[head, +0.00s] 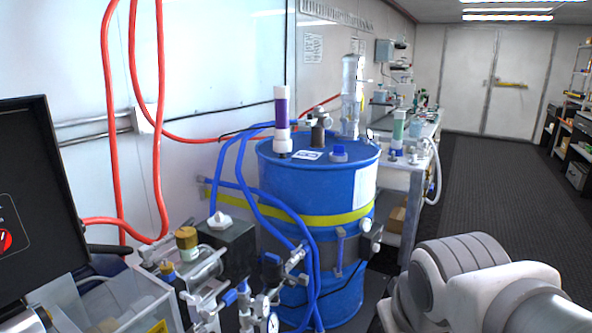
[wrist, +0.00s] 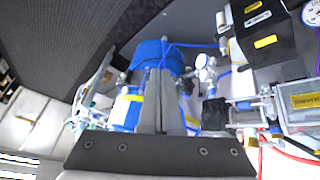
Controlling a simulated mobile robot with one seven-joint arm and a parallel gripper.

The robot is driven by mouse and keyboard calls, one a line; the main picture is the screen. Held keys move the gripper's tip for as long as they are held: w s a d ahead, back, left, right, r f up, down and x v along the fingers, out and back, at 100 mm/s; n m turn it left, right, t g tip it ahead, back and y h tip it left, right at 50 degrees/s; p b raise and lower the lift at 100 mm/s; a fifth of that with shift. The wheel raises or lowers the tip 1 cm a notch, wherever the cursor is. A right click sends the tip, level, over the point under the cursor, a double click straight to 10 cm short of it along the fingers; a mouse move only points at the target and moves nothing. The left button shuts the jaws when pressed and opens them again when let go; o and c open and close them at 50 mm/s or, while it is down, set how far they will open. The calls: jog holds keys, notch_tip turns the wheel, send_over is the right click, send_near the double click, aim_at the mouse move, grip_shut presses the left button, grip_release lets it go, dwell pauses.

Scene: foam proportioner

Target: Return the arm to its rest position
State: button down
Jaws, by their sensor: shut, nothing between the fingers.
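My gripper (wrist: 160,72) shows in the wrist view, with its two grey fingers together in the middle and nothing between them. It points toward the blue drum (wrist: 150,52), which is seen tilted behind the fingers and partly hidden by them. The fingers look apart from the drum, though the distance is hard to judge. In the head view my white and grey arm links fill the lower right corner. My gripper is not visible there.
The head view shows the blue drum (head: 315,180) with a yellow strap and blue hoses. Valves and gauges (head: 215,270) stand in front of it, with a black-lidded case (head: 35,190) at left. Red hoses (head: 106,110) hang on the wall. The dark floor (head: 490,190) at right is clear.

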jog(key=s+m, duration=0.2)
jog(key=s, duration=0.3)
notch_tip(320, 180, up, 18)
jog(key=p, duration=1.7)
jog(key=shift+s+g+y, duration=0.3)
jog(key=shift+s+g, duration=0.05)
jog(key=shift+g, duration=0.05)
jog(key=shift+a+f, duration=0.1)
jog(key=shift+a, duration=0.1)
